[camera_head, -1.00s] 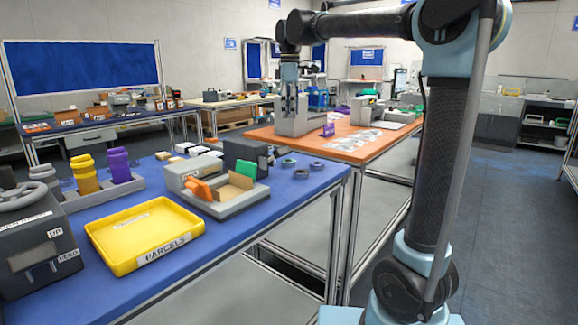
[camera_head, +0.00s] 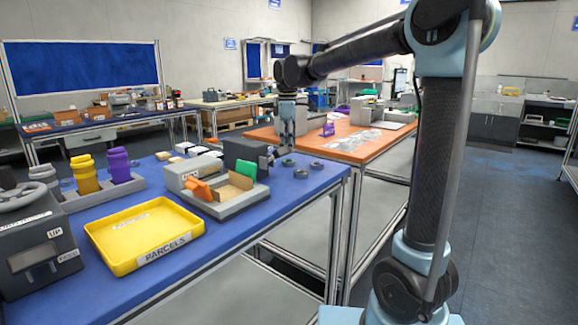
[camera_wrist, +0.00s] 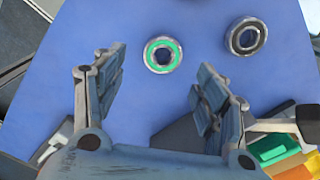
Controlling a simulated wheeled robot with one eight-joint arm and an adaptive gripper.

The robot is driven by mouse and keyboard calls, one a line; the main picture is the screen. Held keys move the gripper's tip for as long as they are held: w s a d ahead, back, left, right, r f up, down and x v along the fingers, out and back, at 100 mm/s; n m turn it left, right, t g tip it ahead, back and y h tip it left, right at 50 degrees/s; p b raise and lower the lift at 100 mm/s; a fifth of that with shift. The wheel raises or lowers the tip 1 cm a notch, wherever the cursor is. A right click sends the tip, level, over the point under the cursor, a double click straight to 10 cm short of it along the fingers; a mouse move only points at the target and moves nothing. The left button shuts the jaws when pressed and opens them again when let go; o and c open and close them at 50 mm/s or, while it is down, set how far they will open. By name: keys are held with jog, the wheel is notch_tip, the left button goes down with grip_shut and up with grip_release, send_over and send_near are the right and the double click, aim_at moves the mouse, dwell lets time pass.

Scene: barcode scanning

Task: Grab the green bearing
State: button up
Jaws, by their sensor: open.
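The green bearing (camera_wrist: 150,54), a metal ring with a green inner band, lies flat on the blue table top in the wrist view. My gripper (camera_wrist: 162,58) is open and empty above the table. Its two fingers are spread to the left and right of the bearing in that view, with the bearing near the gap at their tips. In the head view my gripper (camera_head: 280,150) hangs over the small bearings near the table's far right corner. The green band cannot be made out there.
A dark bearing (camera_wrist: 232,37) lies right of the green one. A grey holder (camera_head: 232,206) with orange, brown and green pieces stands close to my gripper. A yellow parcels tray (camera_head: 158,262) is farther left. A dark box (camera_head: 240,150) stands beside the bearings.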

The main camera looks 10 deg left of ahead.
aim_at(288, 160)
jog(key=shift+s+d+f, duration=0.1)
jog(key=shift+f, duration=2.5)
jog(key=shift+c, duration=0.6)
jog(key=c, duration=1.1)
